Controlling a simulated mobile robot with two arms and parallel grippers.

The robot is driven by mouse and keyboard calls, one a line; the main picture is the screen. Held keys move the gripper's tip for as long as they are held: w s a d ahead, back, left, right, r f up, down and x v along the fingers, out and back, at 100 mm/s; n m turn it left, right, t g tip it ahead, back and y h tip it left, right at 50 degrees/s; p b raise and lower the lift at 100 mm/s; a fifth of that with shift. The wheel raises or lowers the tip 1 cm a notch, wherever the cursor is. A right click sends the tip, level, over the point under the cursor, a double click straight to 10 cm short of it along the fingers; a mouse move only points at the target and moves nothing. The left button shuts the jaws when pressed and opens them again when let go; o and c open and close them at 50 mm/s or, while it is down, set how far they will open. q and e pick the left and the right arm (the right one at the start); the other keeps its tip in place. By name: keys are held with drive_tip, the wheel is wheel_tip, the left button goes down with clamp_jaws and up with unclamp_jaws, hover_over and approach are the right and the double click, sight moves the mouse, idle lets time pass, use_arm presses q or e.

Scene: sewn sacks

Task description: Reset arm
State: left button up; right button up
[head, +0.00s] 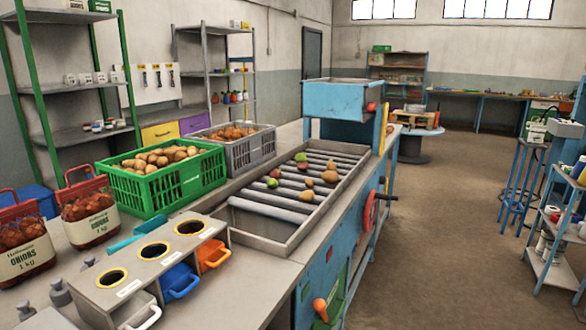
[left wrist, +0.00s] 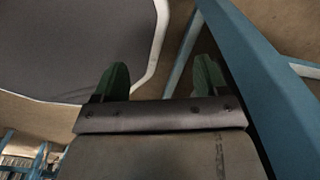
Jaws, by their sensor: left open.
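My left gripper (left wrist: 160,72) shows in the left wrist view. Its two green fingers are spread apart with nothing between them, so it is open and empty. Beyond the fingers are a dark grey panel with a pale rim (left wrist: 75,45), a blue beam (left wrist: 255,85) at the right and brown floor. I cannot tell how far these are from the fingers. Neither gripper shows in the head view, and my right gripper is in no view.
In the head view, a roller table (head: 290,190) holds several potatoes and fruits. Onion sacks (head: 87,212) and a holed box (head: 150,262) are at the left.

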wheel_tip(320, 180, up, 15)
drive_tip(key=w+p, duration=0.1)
drive_tip(key=p, duration=1.2)
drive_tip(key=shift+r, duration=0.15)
